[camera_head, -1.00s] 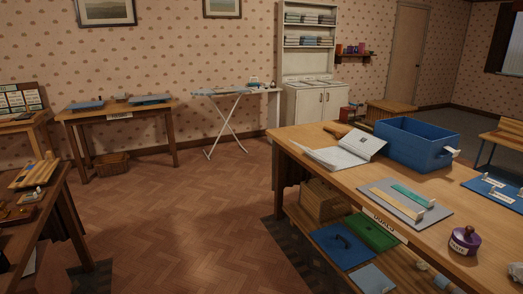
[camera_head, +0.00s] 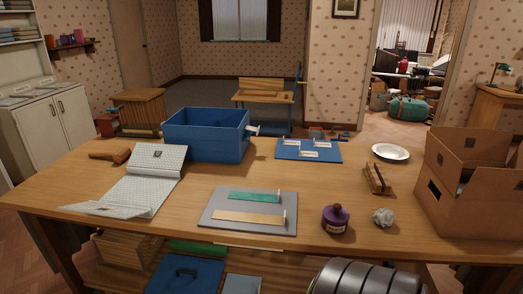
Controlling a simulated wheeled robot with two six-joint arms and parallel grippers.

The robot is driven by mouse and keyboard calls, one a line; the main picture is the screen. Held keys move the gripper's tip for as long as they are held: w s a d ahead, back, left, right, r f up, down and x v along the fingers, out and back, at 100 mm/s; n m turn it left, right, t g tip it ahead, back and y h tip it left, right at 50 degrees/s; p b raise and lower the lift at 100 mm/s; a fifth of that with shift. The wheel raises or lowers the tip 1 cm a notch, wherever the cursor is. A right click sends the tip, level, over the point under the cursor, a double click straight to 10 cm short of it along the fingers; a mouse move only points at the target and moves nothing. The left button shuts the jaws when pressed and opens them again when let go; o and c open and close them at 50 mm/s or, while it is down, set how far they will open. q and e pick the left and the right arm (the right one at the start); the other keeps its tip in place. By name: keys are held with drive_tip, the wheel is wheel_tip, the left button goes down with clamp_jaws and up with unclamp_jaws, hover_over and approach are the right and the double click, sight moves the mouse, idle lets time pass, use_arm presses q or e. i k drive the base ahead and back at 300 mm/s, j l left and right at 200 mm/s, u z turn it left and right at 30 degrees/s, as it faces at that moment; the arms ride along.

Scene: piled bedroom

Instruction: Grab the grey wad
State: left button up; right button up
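The grey wad (camera_head: 383,217) is a small crumpled ball on the wooden table (camera_head: 180,225), near its front edge at the right. It sits between a purple bottle on its left and a cardboard box on its right, apart from both. Neither of my grippers shows in the head view.
The purple bottle (camera_head: 335,219) stands close left of the wad, and a brush-like wooden item (camera_head: 376,180) lies behind it. The cardboard box (camera_head: 466,185) blocks the right end. A grey board (camera_head: 249,211), blue crate (camera_head: 206,135), blue tray (camera_head: 308,150) and white plate (camera_head: 390,152) share the tabletop.

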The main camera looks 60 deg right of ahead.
sight(384, 217)
drive_tip(key=i+z, duration=0.1)
drive_tip(key=z, duration=0.3)
drive_tip(key=i+z, duration=0.1)
drive_tip(key=z, duration=0.3)
drive_tip(key=i+j+z, duration=0.1)
drive_tip(key=z, duration=0.25)
drive_tip(key=j+z, duration=0.1)
drive_tip(key=z, duration=0.3)
drive_tip(key=i, duration=0.05)
